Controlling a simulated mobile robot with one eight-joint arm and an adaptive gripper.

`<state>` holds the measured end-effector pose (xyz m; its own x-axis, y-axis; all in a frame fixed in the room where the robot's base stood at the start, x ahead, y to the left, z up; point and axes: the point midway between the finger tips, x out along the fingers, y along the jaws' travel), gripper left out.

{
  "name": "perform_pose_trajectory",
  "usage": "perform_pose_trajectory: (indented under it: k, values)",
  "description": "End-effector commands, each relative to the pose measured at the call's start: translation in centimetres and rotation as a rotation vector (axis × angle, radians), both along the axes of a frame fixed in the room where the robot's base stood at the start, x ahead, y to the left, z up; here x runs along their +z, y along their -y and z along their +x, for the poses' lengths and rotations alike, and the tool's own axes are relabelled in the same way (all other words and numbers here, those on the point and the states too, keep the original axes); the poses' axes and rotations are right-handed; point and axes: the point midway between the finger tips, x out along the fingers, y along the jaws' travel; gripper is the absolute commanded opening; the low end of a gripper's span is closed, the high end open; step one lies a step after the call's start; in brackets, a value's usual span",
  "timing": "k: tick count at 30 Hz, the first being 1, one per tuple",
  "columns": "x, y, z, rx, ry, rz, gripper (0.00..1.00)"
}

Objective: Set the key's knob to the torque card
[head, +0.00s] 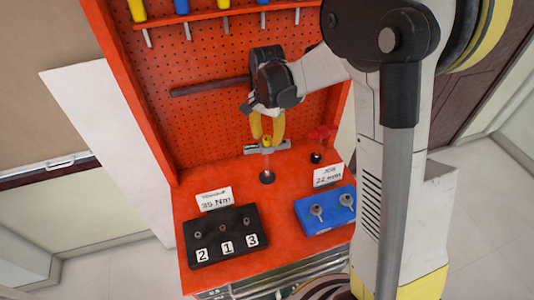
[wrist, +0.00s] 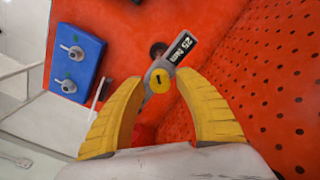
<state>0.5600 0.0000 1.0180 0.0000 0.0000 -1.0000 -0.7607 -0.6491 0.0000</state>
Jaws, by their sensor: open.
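The torque key (head: 281,147) stands upright on the red bench, its grey head at the top of a thin post. Its round yellow knob, with a dark mark, shows in the wrist view (wrist: 160,80); the key's dark display (wrist: 182,47) there reads about 25 Nm. The torque card (head: 215,199) stands behind the black block and appears to read 35 Nm, though the print is small. My gripper (head: 266,128) is open just above the key. In the wrist view its yellow fingers (wrist: 159,82) are on either side of the knob, apart from it.
A black block (head: 225,237) with pegs numbered 2, 1, 3 is at the front left. A blue block (head: 326,211) with two grey pieces and a 22 mm card (head: 328,175) are at the right. A red-handled post (head: 319,133) stands right of the key. A red pegboard (head: 205,95) rises behind.

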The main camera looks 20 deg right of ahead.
Motion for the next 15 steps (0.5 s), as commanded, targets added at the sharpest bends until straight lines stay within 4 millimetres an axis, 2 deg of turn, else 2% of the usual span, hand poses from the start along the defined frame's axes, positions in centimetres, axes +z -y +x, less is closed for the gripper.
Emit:
perform_pose_trajectory:
  k: [9,15]
  values:
    - [-0.12,0.00,0.00,0.597,0.000,0.000,0.40]
    - [-0.06,0.00,0.01,0.844,0.000,0.000,0.40]
